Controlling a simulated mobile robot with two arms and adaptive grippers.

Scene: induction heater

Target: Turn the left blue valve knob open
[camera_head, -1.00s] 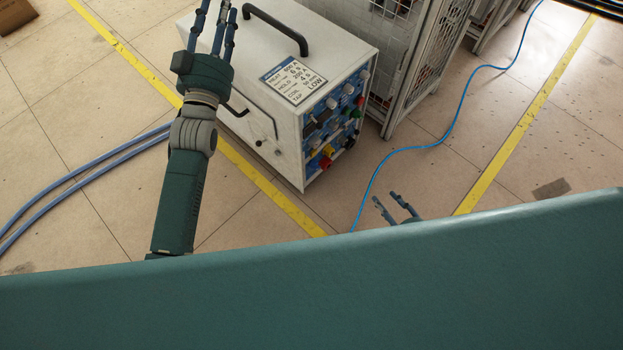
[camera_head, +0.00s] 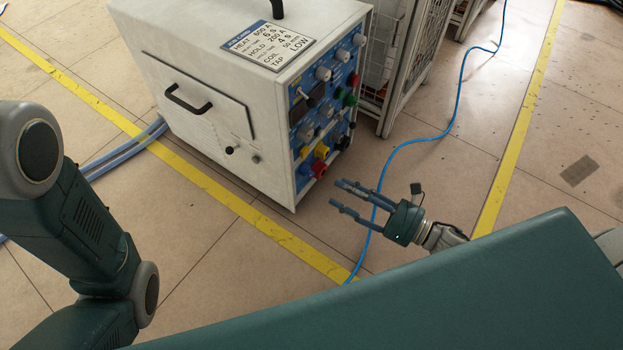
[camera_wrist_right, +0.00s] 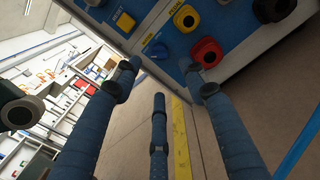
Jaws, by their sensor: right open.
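The white induction heater (camera_head: 190,90) has a blue front panel (camera_head: 299,140) facing right. A small blue knob (camera_wrist_right: 157,51) shows on the panel in the right wrist view, beside a yellow label. I cannot clearly pick it out in the head view, nor tell whether it is the left one of a pair. My right gripper (camera_head: 346,195) is open and empty, in front of the panel's lower part and apart from it. In the right wrist view its three spread fingers (camera_wrist_right: 157,85) point toward the panel. My left gripper is out of view; only my left arm shows.
A yellow knob (camera_head: 321,150) and a red knob (camera_head: 318,168) sit low on the panel, with a green knob (camera_head: 349,98) above. A blue cable (camera_head: 410,144) runs on the floor near my right gripper. A wire cage (camera_head: 403,75) stands behind.

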